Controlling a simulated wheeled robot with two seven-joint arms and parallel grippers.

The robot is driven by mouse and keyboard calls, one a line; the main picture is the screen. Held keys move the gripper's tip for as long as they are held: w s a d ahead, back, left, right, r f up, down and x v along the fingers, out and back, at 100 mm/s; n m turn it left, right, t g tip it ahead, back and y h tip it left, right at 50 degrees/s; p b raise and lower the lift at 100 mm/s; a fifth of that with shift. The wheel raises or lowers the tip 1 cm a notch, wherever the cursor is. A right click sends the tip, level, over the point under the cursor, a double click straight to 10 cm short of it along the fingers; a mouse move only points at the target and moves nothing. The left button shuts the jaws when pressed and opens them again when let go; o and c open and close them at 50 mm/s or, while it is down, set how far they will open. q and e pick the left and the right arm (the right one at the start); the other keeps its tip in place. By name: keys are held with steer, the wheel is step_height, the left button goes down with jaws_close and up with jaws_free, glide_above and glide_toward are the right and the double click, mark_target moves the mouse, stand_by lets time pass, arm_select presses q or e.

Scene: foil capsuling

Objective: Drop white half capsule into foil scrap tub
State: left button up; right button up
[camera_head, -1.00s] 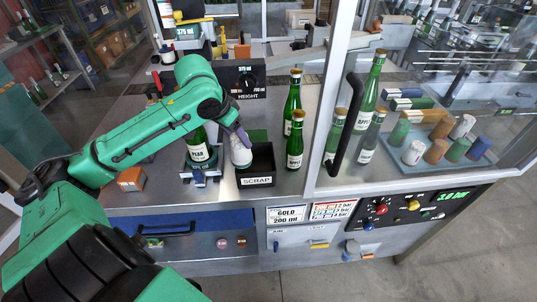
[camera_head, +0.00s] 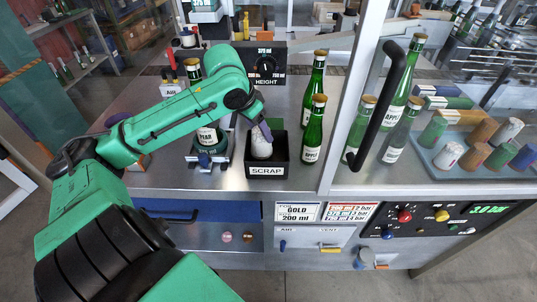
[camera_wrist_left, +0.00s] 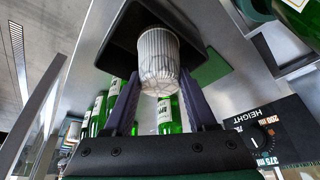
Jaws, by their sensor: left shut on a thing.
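The white half capsule (camera_wrist_left: 158,60) is a pleated, crumpled white cup, held between the two fingers of my left gripper (camera_wrist_left: 158,85) in the left wrist view. In the head view the white half capsule (camera_head: 261,141) is over the opening of the black scrap tub (camera_head: 268,171), which has a SCRAP label on its front. My left gripper (camera_head: 263,131) comes in from above and behind it, shut on it. In the wrist view the dark tub (camera_wrist_left: 122,38) lies beyond the capsule. Whether the capsule touches the tub's inside cannot be told. My right gripper does not show.
A pear bottle (camera_head: 207,134) stands in a holder left of the tub. Green apple bottles (camera_head: 313,130) stand close to its right, beside the glass door frame with a black handle (camera_head: 385,95). A tray (camera_head: 437,165) of coloured capsules lies behind the glass.

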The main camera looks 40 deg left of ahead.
arm_select(q)
steer(key=o, duration=0.7)
steer(key=shift+s, duration=0.1)
steer(key=shift+o, duration=0.8)
steer(key=shift+r, duration=0.1)
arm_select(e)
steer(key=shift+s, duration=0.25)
arm_select(q)
steer(key=shift+r, duration=0.25)
steer(key=v, duration=1.4)
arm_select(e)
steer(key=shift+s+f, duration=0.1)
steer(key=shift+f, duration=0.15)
